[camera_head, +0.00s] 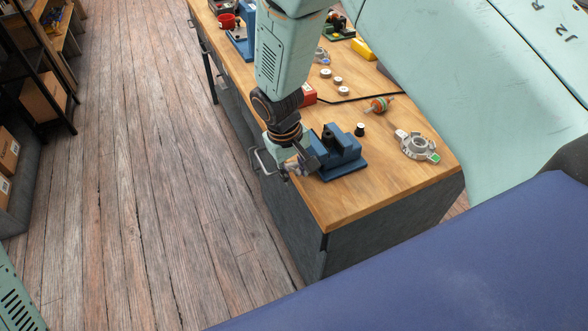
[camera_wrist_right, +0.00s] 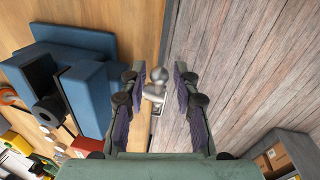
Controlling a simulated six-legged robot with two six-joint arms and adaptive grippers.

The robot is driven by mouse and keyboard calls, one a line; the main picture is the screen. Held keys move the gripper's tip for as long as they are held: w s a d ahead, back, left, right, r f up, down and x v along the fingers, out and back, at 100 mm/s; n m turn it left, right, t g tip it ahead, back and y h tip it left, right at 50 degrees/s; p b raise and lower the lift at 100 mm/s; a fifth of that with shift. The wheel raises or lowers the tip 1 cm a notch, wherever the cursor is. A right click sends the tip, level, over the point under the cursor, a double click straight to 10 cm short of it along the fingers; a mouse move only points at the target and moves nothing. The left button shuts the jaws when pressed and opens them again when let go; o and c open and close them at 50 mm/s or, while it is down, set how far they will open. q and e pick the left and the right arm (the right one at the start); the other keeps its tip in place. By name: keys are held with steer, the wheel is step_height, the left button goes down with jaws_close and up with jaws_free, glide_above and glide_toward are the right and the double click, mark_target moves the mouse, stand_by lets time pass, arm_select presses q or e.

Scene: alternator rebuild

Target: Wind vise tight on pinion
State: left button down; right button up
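The blue vise (camera_head: 345,160) sits at the bench's near left corner. In the wrist view its blue body (camera_wrist_right: 85,95) is at the left. My right gripper (camera_head: 294,168) is at the vise's handle side, by the bench edge. In the wrist view the gripper (camera_wrist_right: 160,100) is open. The silver vise handle (camera_wrist_right: 154,92) stands between its fingers, with gaps visible on both sides. A dark cylinder (camera_wrist_right: 46,111) shows by the jaws in the wrist view; I cannot tell whether it is the pinion or whether it is clamped. My left gripper is out of view.
A small black cylinder (camera_head: 360,129) stands behind the vise. An orange-banded rotor (camera_head: 379,105), a grey housing (camera_head: 418,146) and a red box (camera_head: 309,94) are on the wooden bench (camera_head: 380,190). The floor to the left is clear.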

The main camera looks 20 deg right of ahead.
steer(key=shift+w+a+f, duration=0.1)
steer(key=shift+w+f, duration=0.05)
steer(key=shift+s, duration=0.2)
steer(key=shift+s+d+r, duration=0.25)
steer(key=shift+s, duration=0.05)
steer(key=shift+c, duration=1.3)
steer(key=shift+w+a, duration=0.1)
steer(key=shift+w, duration=0.1)
steer(key=c, duration=0.3)
steer(key=shift+w+f, duration=0.15)
steer(key=shift+w, duration=0.05)
jaws_close()
steer(key=shift+s, duration=0.1)
